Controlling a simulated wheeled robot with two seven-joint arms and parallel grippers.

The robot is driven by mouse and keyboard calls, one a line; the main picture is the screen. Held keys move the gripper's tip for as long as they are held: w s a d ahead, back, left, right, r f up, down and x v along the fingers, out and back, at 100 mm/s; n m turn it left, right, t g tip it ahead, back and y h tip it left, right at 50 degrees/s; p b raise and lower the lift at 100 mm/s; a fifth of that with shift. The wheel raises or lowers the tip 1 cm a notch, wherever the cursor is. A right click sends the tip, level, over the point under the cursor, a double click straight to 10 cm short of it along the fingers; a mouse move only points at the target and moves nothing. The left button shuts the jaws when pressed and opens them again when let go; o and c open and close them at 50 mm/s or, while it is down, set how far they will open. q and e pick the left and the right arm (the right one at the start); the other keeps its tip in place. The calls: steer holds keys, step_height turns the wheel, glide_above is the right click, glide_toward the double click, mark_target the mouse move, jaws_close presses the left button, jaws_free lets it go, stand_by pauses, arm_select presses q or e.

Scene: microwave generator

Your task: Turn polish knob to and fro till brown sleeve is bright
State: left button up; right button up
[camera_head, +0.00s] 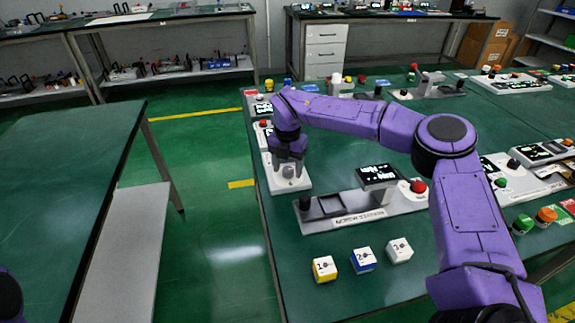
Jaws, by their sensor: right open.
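My right gripper (288,160) points down at the left edge of the green table. It is open, with its fingers at a small grey knob (289,172) on a white base (300,184). I cannot tell whether the fingers touch the knob, or whether this is the polish knob, as no label on it is readable. I cannot make out a brown sleeve; the gripper and arm hide part of that area. My left gripper is not in view; only a bit of my purple left arm shows at the bottom left.
A grey station (350,210) with a dark screen (378,174) and red button (418,186) stands right of the knob. Yellow (324,269), blue (363,260) and white (399,250) cubes lie in front. Other devices crowd the back and right. The left table (75,190) is bare.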

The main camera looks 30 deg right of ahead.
steer(key=c, duration=1)
steer(key=shift+c, duration=0.2)
steer(key=n+p, duration=0.1)
steer(key=n, duration=0.1)
steer(key=shift+r+n, duration=0.1)
steer(key=shift+n, duration=0.3)
steer(key=n+p, duration=0.1)
steer(key=n, duration=0.2)
steer(key=shift+n+p, duration=0.3)
steer(key=n+p, duration=0.1)
steer(key=n, duration=0.2)
steer(key=shift+d+n+p, duration=0.1)
steer(key=shift+n+p, duration=0.5)
steer(key=shift+n, duration=1.2)
